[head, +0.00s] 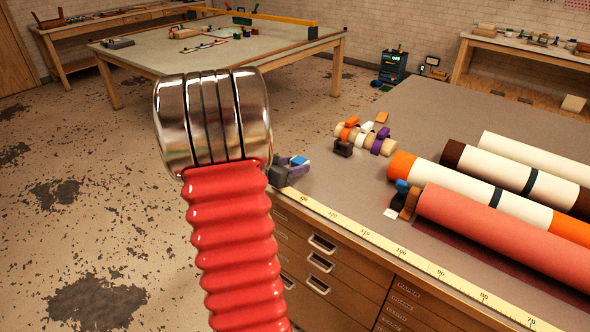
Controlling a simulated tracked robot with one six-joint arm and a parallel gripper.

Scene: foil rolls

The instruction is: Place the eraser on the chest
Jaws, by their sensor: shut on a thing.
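The chest appears to be the wooden drawer cabinet (330,262) with metal handles, under the wide grey-brown top (345,190) at the right. My red ribbed arm rises in front of it and ends in polished metal rings. My gripper cannot be made out and seems hidden behind these rings. I cannot identify the eraser for certain. A small group of grey and blue blocks (290,168) shows at the chest's near-left corner, partly covered by the rings.
Foil rolls, including a red one (490,222) and a white one with orange ends (470,188), lie on the top. A yellow measuring strip (400,252) runs along its front edge. Small striped rolls (365,138) lie farther back. A worktable (200,60) stands behind.

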